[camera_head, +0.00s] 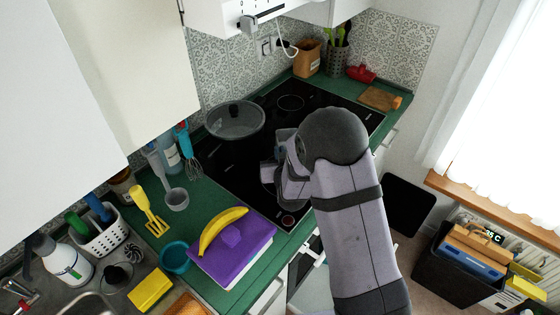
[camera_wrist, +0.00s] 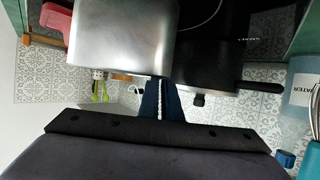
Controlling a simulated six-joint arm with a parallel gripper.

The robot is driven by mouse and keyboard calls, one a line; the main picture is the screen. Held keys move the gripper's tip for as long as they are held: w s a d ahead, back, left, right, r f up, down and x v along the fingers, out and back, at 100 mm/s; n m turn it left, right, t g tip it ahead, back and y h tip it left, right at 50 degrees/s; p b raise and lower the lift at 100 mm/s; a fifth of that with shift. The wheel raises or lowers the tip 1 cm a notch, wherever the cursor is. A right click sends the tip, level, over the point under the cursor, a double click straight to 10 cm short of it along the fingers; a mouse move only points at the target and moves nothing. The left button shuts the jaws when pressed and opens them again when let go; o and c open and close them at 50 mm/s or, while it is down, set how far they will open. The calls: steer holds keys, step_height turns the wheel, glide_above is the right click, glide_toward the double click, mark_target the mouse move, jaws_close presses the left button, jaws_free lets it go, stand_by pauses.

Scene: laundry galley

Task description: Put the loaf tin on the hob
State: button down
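A shiny silver loaf tin (camera_wrist: 125,38) fills the upper middle of the wrist view, close to the camera. My gripper (camera_wrist: 160,92) has its dark blue fingers close together at the tin's near edge and appears shut on it; the fingertips are partly hidden there. In the head view my gripper (camera_head: 279,158) is over the black hob (camera_head: 238,163), and my arm hides most of what it holds. Whether the tin touches the hob cannot be told. Part of the hob also shows in the wrist view (camera_wrist: 225,20).
A glass-lidded pan (camera_head: 235,120) stands on the hob's far left part. A wooden board (camera_head: 378,98) and red item (camera_head: 361,73) lie behind the hob. The hob's front left looks clear.

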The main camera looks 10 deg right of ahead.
steer(key=shift+f+p, duration=0.6)
steer(key=shift+f, duration=1.45)
steer(key=shift+f, duration=0.1)
steer(key=c, duration=2)
jaws_free()
steer(key=shift+r, duration=0.2)
steer(key=shift+s+r+b, duration=0.1)
steer(key=shift+s+b, duration=0.2)
steer(key=shift+s, duration=0.3)
steer(key=b+v, duration=0.2)
steer(key=v, duration=0.8)
steer(key=shift+s+r+b, duration=0.25)
steer(key=shift+s+b, duration=0.05)
steer(key=shift+b, duration=0.05)
